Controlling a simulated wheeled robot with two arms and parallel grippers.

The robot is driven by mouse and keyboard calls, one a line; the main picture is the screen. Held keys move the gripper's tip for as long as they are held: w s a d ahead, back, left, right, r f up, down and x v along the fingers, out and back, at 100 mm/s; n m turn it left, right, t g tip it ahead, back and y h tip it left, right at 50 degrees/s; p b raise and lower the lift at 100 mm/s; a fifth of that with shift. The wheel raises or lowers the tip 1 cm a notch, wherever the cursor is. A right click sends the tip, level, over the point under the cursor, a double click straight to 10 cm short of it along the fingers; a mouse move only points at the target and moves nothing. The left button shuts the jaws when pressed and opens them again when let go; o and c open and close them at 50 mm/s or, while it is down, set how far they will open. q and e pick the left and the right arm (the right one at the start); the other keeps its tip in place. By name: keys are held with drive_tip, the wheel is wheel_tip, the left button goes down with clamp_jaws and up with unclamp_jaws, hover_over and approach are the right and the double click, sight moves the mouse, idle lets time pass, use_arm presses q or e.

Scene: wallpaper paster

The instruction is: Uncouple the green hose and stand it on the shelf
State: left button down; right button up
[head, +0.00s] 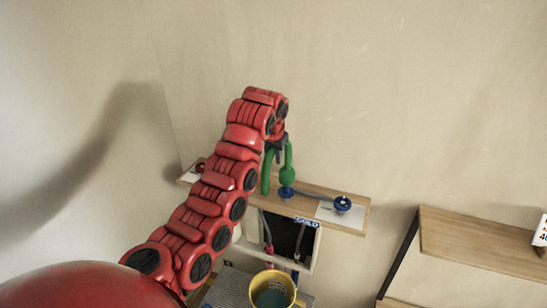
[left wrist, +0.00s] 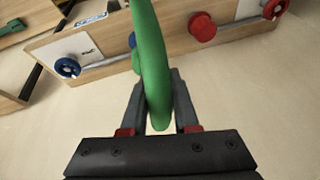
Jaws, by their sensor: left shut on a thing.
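The green hose (head: 288,163) is a bent loop above the wooden panel in the head view. Its thick right end meets or sits just above a blue fitting (head: 286,192); I cannot tell whether they are joined. Its other leg hangs down to the left. My left gripper (head: 279,141) is shut on the hose near its top. In the left wrist view the hose (left wrist: 149,50) runs between the fingers of my left gripper (left wrist: 158,95). The wooden shelf (head: 480,238) stands at the right. My right gripper is not in view.
A blue valve wheel (head: 342,204) is on the panel (head: 325,193), above a COLD label (head: 307,222). A red cap (left wrist: 202,27) shows beside the hose in the wrist view. A yellow bucket (head: 255,288) is below. Bare wall separates panel and shelf; a white sign (head: 541,232) is at the right edge.

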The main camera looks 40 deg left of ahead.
use_arm(q)
drive_tip(key=shift+r+p, duration=0.6)
drive_tip(key=shift+r, duration=1.45)
drive_tip(key=shift+f, duration=0.1)
